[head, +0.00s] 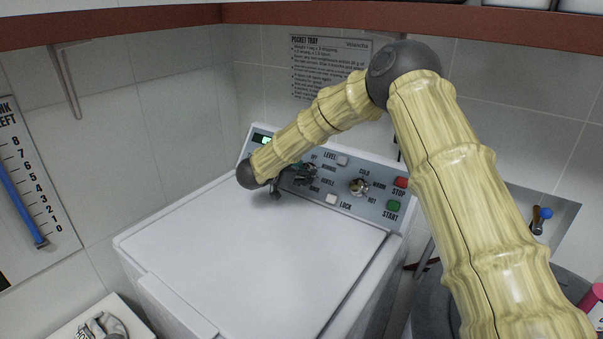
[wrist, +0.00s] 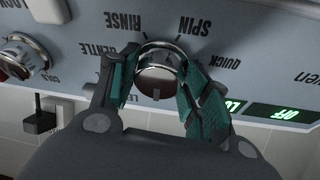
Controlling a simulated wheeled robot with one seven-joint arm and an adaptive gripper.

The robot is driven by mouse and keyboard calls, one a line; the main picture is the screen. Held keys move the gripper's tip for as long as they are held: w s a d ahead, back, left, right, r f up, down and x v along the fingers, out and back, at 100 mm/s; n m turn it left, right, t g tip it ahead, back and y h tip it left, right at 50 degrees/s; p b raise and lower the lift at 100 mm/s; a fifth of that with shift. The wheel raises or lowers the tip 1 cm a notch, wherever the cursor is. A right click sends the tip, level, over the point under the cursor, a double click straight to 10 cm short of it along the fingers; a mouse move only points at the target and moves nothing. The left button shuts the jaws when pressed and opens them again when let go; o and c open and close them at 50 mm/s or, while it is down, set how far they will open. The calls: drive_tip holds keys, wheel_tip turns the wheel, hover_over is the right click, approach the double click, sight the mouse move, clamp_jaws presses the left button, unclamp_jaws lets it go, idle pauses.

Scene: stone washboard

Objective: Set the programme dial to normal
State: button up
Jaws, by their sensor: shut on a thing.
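The programme dial (wrist: 160,64) is a round metallic knob on the washer's control panel, seen upside down in the wrist view. My gripper (wrist: 157,70) is shut on it, with one teal-padded finger on each side. I cannot read a NORMAL label in the wrist view; my gripper covers part of the ring. In the head view my gripper (head: 303,175) is at the panel's left half and mostly hides the dial.
A second knob (head: 359,187) sits to the right on the panel (head: 376,208), with a red STOP button (head: 401,182) and a green START button (head: 393,206). A LOCK button (head: 331,200) is close by. The washer's white lid (head: 255,245) is clear. Green displays (wrist: 285,113) are lit.

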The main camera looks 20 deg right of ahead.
drive_tip(key=shift+d+f+m, duration=0.15)
drive_tip(key=shift+f+m, duration=0.05)
drive_tip(key=shift+m, duration=0.2)
drive_tip(key=m+g, duration=0.1)
drive_tip(key=m, duration=0.1)
drive_tip(key=m+b, duration=0.1)
drive_tip(key=m, duration=0.2)
drive_tip(key=shift+w+g+b, duration=0.1)
drive_tip(key=shift+g+b, duration=0.2)
drive_tip(key=shift+g, duration=0.1)
drive_tip(key=shift+w+r+m+g+b, duration=0.1)
drive_tip(key=shift+m+g+b, duration=0.2)
drive_tip(key=shift+m, duration=0.9)
drive_tip(key=shift+r+m+g+b, duration=0.1)
drive_tip(key=shift+m+g+b, duration=0.2)
drive_tip(key=shift+m, duration=0.9)
drive_tip(key=shift+y, duration=0.3)
drive_tip(key=o, duration=1)
drive_tip(key=shift+d, duration=0.25)
drive_tip(key=shift+a+r, duration=0.1)
drive_tip(key=shift+a, duration=0.2)
drive_tip(key=v, duration=1.1)
drive_tip(key=shift+a+r, duration=0.1)
drive_tip(key=shift+a, duration=0.3)
